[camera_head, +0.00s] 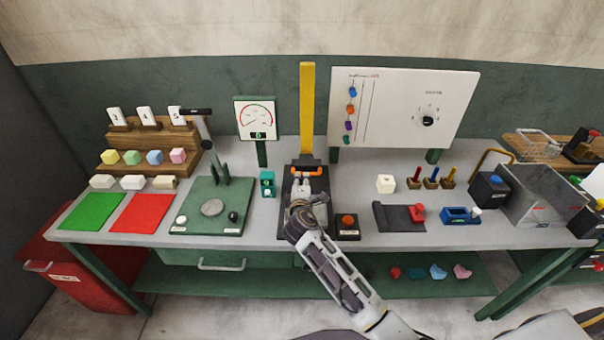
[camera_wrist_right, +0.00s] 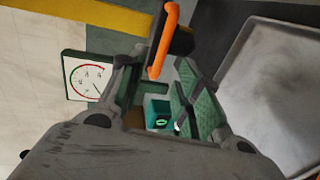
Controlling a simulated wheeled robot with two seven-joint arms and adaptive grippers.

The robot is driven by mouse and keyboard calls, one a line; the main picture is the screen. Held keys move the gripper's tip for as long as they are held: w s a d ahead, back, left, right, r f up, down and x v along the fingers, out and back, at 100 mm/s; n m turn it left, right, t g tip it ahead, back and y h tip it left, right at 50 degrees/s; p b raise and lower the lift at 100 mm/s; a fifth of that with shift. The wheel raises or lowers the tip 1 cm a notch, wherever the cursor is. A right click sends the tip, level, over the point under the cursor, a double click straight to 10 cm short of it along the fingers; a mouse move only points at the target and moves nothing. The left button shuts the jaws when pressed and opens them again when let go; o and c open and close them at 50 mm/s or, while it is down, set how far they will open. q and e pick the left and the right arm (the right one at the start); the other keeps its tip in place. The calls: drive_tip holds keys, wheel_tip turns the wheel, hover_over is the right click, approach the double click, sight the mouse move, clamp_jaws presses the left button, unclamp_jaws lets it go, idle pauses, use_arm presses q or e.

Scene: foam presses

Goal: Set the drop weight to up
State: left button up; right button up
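The drop-weight rig has a tall yellow post (camera_head: 307,100) standing at the back of the bench, and the post also shows in the wrist view (camera_wrist_right: 80,17). The weight's orange handle (camera_head: 307,171) is low, near the post's foot. In the wrist view the orange handle (camera_wrist_right: 163,40) is at the fingertips, with a dark block behind it. My right gripper (camera_head: 304,184) is in front of the handle. Its fingers are apart in the wrist view (camera_wrist_right: 157,75), with the handle's end between or just beyond the tips. I cannot tell whether they touch it. My left gripper is not in view.
A dial gauge (camera_head: 256,118) stands left of the post, and a white panel (camera_head: 404,108) is to its right. A green press base (camera_head: 211,208) is left of my arm. A red-button box (camera_head: 347,227) is close on its right. Several small items crowd the bench's right side.

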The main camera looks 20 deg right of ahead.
sight(302, 174)
drive_tip(key=shift+x, duration=3.6)
drive_tip(key=shift+c, duration=0.4)
clamp_jaws()
